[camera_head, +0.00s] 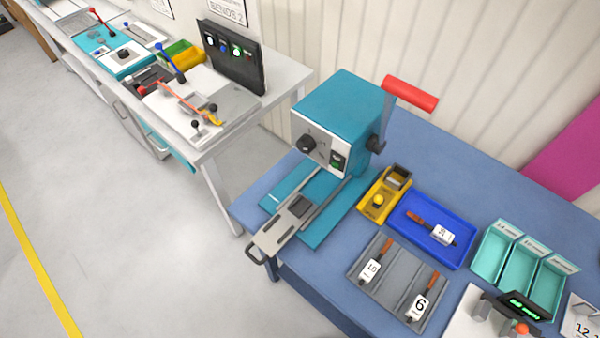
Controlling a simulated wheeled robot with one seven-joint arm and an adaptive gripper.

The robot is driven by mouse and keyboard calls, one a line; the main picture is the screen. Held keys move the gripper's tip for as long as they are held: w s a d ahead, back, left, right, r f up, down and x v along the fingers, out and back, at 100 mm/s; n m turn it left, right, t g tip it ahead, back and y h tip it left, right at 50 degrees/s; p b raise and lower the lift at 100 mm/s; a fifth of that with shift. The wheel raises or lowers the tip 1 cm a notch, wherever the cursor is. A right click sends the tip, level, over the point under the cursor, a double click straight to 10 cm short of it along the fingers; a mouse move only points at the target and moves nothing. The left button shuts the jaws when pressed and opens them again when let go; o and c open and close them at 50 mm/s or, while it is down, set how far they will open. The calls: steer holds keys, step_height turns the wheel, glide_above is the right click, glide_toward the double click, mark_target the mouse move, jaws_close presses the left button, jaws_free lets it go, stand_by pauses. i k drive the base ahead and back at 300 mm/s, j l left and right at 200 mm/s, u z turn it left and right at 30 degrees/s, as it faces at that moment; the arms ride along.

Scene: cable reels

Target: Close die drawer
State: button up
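A teal press-like machine (342,105) with a red-handled lever (410,93) stands on the blue table. At its base, a light grey sliding drawer (276,232) extends out toward the table's front left edge, so it appears open. A dark handle (254,256) is at the drawer's outer end and reaches past the table edge. A dark grey block (301,206) sits on the drawer near the machine. The drawer's inner end is hidden under the machine. My gripper is not in this view.
Right of the machine are a yellow holder (376,211), a blue tray (463,253) and a grey rack (358,268) with tagged tools. Several teal bins (490,259) stand farther right. Another workbench (286,78) is at the back left. The grey floor (130,240) before the drawer is clear.

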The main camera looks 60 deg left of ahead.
mark_target(276, 231)
steer(key=u, duration=0.5)
steer(key=k+j+u, duration=0.1)
steer(key=u, duration=0.4)
steer(key=j+u, duration=0.1)
steer(key=u, duration=0.9)
steer(key=j+u, duration=0.15)
steer(key=u, duration=0.35)
steer(key=i+l+u, duration=0.1)
steer(key=l+u, duration=0.25)
steer(key=j, duration=0.1)
